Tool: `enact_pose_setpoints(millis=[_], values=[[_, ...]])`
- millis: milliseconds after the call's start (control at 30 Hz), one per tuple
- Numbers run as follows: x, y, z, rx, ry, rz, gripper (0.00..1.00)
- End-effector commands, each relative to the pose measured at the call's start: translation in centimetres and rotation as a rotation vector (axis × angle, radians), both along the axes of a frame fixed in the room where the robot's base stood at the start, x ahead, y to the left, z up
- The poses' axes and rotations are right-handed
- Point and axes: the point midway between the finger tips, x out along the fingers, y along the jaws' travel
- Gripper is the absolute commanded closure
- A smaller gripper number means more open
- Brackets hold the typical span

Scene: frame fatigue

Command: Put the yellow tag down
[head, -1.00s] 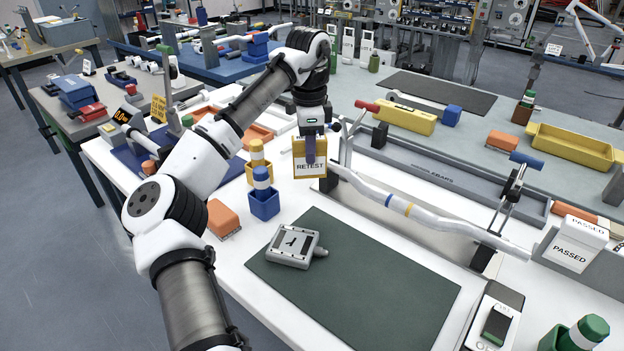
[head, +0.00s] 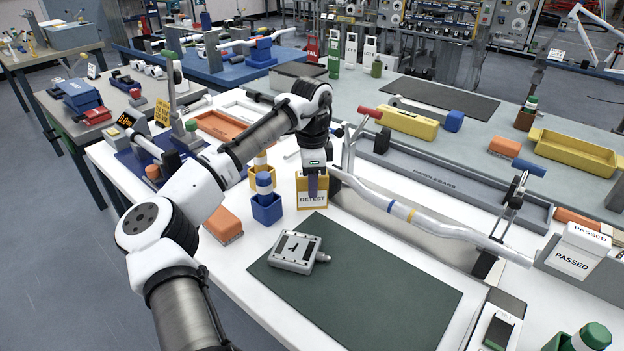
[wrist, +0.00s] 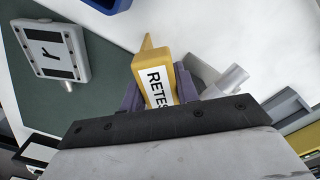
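The yellow tag (head: 312,204), marked RETEST, is upright beside the left end of the white bent bar (head: 405,212). Its lower edge is at or very close to the white tabletop; I cannot tell whether it touches. My gripper (head: 313,187) points down over the tag, with its dark purple fingers at the tag's upper part. In the wrist view the tag (wrist: 157,80) sits between the two fingers (wrist: 159,92), which close on its sides. The upper middle of the tag is hidden by a finger in the head view.
A blue holder (head: 266,209) with a white-and-blue marker stands just left of the tag. A grey device (head: 294,252) lies on the dark green mat (head: 370,290) in front. An orange block (head: 222,226) is further left. Bare white table lies between the blue holder and the tag.

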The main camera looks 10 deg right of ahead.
Motion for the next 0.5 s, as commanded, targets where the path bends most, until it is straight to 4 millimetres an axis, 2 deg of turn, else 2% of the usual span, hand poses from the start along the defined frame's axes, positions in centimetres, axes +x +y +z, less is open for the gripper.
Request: enact_pose_setpoints(millis=[33, 167, 500], values=[[-0.01, -0.02, 0.00, 0.000, 0.000, -0.001, 0.63], [-0.01, -0.02, 0.00, 0.000, 0.000, 0.000, 0.48], [0.01, 0.00, 0.25, 0.001, -0.001, 0.000, 0.48]])
